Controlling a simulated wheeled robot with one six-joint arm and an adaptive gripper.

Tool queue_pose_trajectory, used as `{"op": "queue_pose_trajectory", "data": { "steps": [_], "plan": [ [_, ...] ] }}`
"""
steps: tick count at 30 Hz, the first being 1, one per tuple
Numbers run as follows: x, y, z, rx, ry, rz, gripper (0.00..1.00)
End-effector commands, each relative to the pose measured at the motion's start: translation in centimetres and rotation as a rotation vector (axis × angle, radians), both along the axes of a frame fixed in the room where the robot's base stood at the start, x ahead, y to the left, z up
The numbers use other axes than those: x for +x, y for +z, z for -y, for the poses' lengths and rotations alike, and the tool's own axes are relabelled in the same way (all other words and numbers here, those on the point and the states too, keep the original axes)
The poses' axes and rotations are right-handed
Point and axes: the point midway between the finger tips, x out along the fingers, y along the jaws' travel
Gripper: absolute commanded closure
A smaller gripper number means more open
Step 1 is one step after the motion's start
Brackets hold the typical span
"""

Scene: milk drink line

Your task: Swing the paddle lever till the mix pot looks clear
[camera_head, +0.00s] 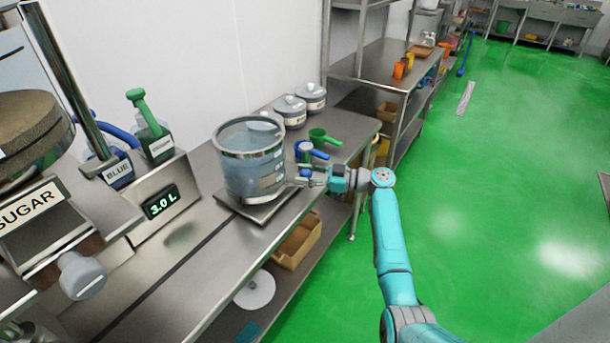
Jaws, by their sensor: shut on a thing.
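The mix pot (250,178) is a see-through vessel with a metal rim band, standing upright on a flat metal plate (245,207) on the bench. Its contents look pale blue-grey; I cannot make out grains or swirls at this size. My gripper (309,179) is at the pot's lower right side, reaching in from the right. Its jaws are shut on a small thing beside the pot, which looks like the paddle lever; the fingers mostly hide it. A display (161,203) left of the pot reads 3.0 L.
Two lidded pots (291,111) stand against the wall. A sugar dispenser (28,207) and labelled holders (117,173) are at left. Green floor on the right is open.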

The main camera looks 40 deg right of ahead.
Motion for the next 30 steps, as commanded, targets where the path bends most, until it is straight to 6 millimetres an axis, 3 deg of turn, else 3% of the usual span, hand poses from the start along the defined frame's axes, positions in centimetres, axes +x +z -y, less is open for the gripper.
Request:
{"op": "queue_pose_trajectory", "data": {
  "steps": [18, 19, 21, 30],
  "plan": [
    [0.07, -0.03, 0.03, 0.0, -0.003, 0.0, 1.0],
    [0.07, -0.03, 0.03, 0.0, -0.003, 0.0, 0.55],
    [0.07, -0.02, 0.01, 0.0, -0.003, 0.0, 0.38],
    [0.03, -0.01, 0.0, 0.0, -0.002, 0.0, 0.37]
  ]
}}
